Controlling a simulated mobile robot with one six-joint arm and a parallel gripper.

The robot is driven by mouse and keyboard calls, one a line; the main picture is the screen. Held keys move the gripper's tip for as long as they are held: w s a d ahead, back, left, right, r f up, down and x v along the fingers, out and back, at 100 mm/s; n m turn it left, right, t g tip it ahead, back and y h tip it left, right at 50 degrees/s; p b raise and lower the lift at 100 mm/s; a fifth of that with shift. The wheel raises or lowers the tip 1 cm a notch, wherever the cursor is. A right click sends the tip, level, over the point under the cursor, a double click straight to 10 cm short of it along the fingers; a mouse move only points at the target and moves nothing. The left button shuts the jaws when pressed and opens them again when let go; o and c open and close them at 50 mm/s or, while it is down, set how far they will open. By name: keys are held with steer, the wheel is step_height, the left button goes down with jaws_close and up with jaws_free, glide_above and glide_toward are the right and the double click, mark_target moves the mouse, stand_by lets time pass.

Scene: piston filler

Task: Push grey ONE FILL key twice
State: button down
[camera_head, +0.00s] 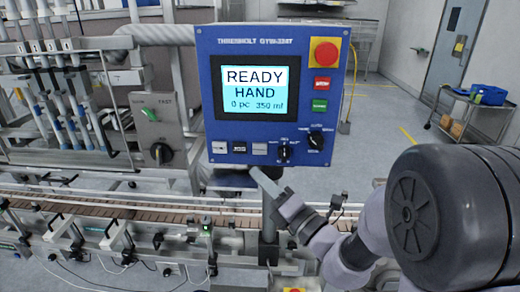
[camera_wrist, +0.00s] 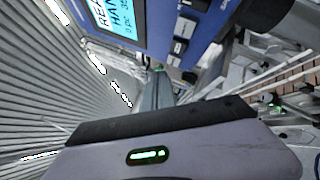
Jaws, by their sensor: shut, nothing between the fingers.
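The grey key (camera_head: 259,149) is the rightmost of three small keys in the row below the screen on the blue control panel (camera_head: 210,100). Its lettering is too small to read. A white key (camera_head: 219,147) and a dark key (camera_head: 239,147) sit to its left. In the wrist view the fingers (camera_wrist: 157,78) point towards the panel's lower edge.
The screen (camera_head: 254,91) reads READY, HAND, 0 pc, 350 ml. Two dark knobs (camera_head: 316,138) are right of the keys. A red mushroom button (camera_head: 326,53), a red key (camera_head: 322,85) and a green key (camera_head: 320,106) are above. A conveyor (camera_head: 150,210) runs below.

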steer(key=p, duration=0.2)
glide_toward(253, 148)
steer(key=w+a+r, duration=0.2)
steer(key=a, duration=0.2)
steer(key=shift+w+d+f, duration=0.1)
steer(key=shift+w+f, duration=0.15)
steer(key=shift+w, duration=0.1)
stand_by(1.4)
steer(key=shift+w+p, duration=0.3)
steer(key=shift+w, duration=0.1)
steer(key=shift+w, duration=0.4)
stand_by(0.5)
steer(key=shift+s, duration=0.8)
steer(key=shift+s+b, duration=0.3)
steer(key=shift+s, duration=2.2)
